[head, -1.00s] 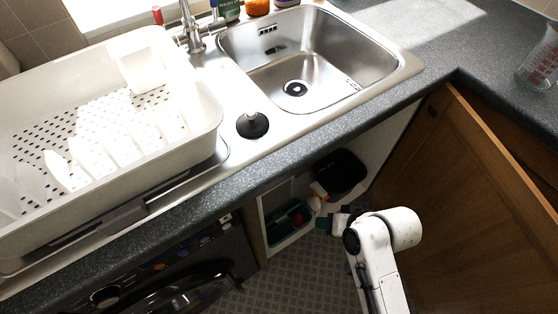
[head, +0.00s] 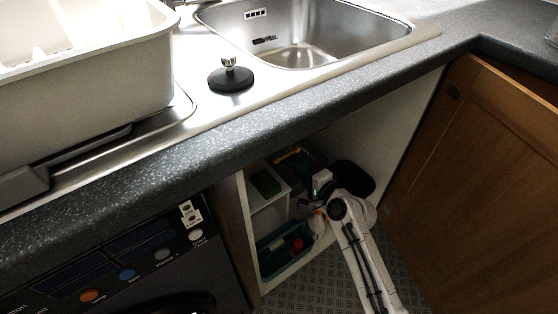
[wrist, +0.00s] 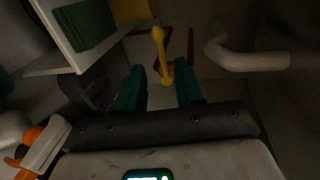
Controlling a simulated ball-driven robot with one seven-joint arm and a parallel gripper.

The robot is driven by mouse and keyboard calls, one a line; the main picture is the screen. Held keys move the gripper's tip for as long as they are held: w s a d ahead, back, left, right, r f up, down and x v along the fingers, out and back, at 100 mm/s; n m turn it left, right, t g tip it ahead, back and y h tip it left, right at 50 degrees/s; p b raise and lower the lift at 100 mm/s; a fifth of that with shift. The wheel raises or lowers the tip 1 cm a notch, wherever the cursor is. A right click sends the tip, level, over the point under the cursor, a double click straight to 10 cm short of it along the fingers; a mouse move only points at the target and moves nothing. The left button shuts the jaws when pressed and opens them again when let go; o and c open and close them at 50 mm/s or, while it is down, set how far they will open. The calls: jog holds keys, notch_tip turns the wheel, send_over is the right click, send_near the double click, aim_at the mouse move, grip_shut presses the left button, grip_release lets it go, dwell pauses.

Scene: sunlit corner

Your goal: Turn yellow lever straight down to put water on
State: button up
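The yellow lever (wrist: 161,56) shows in the dim wrist view, ahead of my gripper (wrist: 158,78). It hangs close to straight down in that picture, with its rounded lower end between the two green fingers. The fingers are apart, with a gap on each side of the lever; I cannot tell how deep the lever sits between them. In the head view my gripper (head: 320,180) is inside the open cupboard under the sink. A small yellow part (head: 287,154) shows there beyond it; I cannot tell if it is the lever.
A white shelf unit (wrist: 72,58) with a green box (wrist: 84,25) stands left of my gripper. A pale pipe (wrist: 245,58) is at the right. A teal crate (head: 285,249) sits low in the cupboard. The wooden door (head: 480,180) stands open at right; the worktop (head: 300,118) overhangs.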

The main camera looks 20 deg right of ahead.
jog(key=b+x, duration=0.2)
jog(key=x, duration=0.8)
jog(key=shift+w+b, duration=0.2)
jog(key=shift+b, duration=0.2)
jog(key=shift+a, duration=0.1)
grip_shut()
